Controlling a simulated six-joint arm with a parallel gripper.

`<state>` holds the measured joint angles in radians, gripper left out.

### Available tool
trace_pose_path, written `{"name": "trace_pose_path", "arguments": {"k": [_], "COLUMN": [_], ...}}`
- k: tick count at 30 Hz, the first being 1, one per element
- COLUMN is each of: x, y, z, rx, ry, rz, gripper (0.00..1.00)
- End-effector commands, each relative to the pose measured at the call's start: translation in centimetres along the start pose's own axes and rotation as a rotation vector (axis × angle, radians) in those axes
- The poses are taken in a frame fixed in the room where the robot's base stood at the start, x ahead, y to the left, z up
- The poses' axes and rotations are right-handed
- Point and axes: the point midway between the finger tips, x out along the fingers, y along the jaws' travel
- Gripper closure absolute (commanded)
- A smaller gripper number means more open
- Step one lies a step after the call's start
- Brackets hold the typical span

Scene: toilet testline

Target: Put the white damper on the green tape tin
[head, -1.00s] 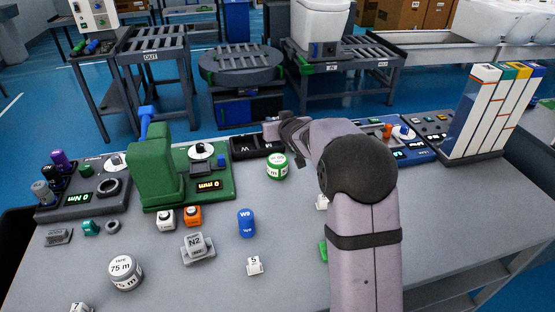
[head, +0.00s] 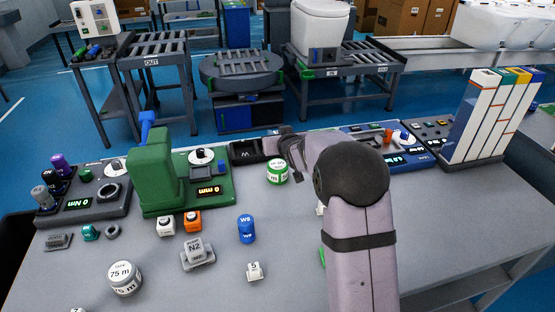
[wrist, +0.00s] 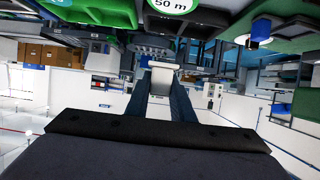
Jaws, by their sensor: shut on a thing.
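The green tape tin (head: 277,172), green with a white label top, stands upright on the grey bench behind the blue W9 weight. In the wrist view its top edge (wrist: 172,4) shows with "50 m". My gripper (head: 294,162) is just to the right of the tin and a little above the bench, its dark fingers tilted. In the wrist view my gripper (wrist: 162,88) is shut on a small white piece, apparently the white damper (wrist: 162,74), held apart from the tin. In the head view the held piece is hidden by my gripper.
The green press (head: 155,180) stands left of the tin. The blue weight (head: 247,228), the N2 block (head: 197,252) and a white 75 m tape tin (head: 124,278) lie nearer. A dark scale (head: 246,151) is behind the tin.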

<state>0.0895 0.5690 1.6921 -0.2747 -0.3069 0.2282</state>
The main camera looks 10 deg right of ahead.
Motion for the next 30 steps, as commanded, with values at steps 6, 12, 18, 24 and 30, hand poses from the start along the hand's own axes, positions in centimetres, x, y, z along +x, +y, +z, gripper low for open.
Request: {"name": "trace_pose_path", "arguments": {"k": [6, 12, 18, 24, 30], "x": [1.3, 1.7, 1.9, 2.8, 3.1], "y": [0.0, 0.0, 0.0, 0.0, 0.0], "z": [3.2, 4.1, 4.7, 6.8, 7.5], "rx": [0.001, 0.0, 0.0, 0.001, 0.0], "ry": [-0.003, 0.001, -0.002, -0.003, 0.002], "rz": [0.001, 0.001, 0.001, 0.001, 0.001], "gripper": [1.0, 1.0, 1.0, 1.0, 1.0]}}
